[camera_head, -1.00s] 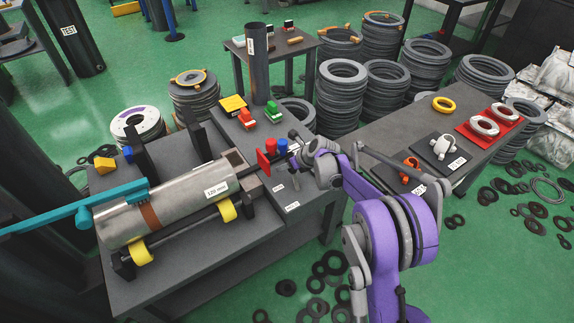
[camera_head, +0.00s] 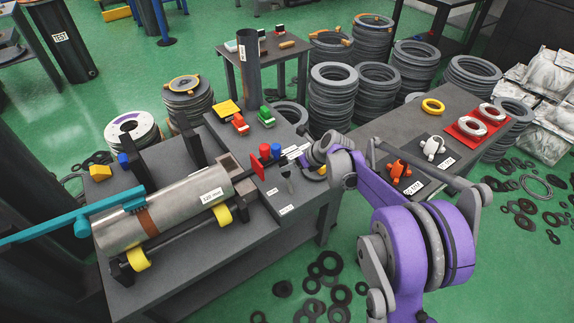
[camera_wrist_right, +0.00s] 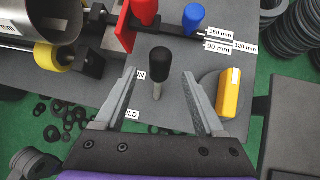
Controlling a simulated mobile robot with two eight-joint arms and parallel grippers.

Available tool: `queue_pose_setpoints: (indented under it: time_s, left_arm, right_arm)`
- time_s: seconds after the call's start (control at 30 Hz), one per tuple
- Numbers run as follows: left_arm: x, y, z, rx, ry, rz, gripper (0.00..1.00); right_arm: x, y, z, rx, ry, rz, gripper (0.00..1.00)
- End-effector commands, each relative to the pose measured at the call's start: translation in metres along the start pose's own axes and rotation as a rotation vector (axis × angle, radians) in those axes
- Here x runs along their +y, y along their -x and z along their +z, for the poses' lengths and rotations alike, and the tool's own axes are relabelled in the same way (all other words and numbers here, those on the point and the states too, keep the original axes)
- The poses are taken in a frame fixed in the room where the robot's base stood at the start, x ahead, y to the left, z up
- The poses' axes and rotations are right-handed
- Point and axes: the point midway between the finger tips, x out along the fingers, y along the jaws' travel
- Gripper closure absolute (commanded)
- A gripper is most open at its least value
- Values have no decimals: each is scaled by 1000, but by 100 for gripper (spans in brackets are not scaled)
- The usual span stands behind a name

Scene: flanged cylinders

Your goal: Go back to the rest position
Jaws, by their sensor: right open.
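My right gripper (camera_head: 300,156) is at the right end of the workbench in the head view, on the end of my purple arm. In the right wrist view its two fingers (camera_wrist_right: 160,100) are spread apart with nothing held. A lever with a black knob (camera_wrist_right: 160,70) shows between the fingers; I cannot tell how far below them it is. The lever also shows in the head view (camera_head: 286,180). My left gripper is not in view.
A steel cylinder (camera_head: 175,210) lies on rollers on the bench (camera_head: 235,255). A side table (camera_head: 385,130) holds flanged parts. Loose rings lie on the green floor.

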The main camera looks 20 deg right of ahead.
Motion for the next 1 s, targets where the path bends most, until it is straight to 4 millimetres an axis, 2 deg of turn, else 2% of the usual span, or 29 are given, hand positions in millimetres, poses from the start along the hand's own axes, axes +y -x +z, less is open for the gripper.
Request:
queue_pose_setpoints:
  time_s: [0.13,0.63,0.73,0.87,1.0]
  left_arm:
    - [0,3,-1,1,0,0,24]
    - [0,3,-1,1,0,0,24]
    - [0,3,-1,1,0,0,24]
    - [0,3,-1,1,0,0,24]
    - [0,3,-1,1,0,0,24]
  right_arm:
    - [0,12,0,-1,-1,-1,29]
    - [0,13,0,0,0,0,29]
    - [6,17,-1,6,40,0,29]
    - [33,38,-8,39,262,1,29]
    - [81,77,-33,107,701,15,29]
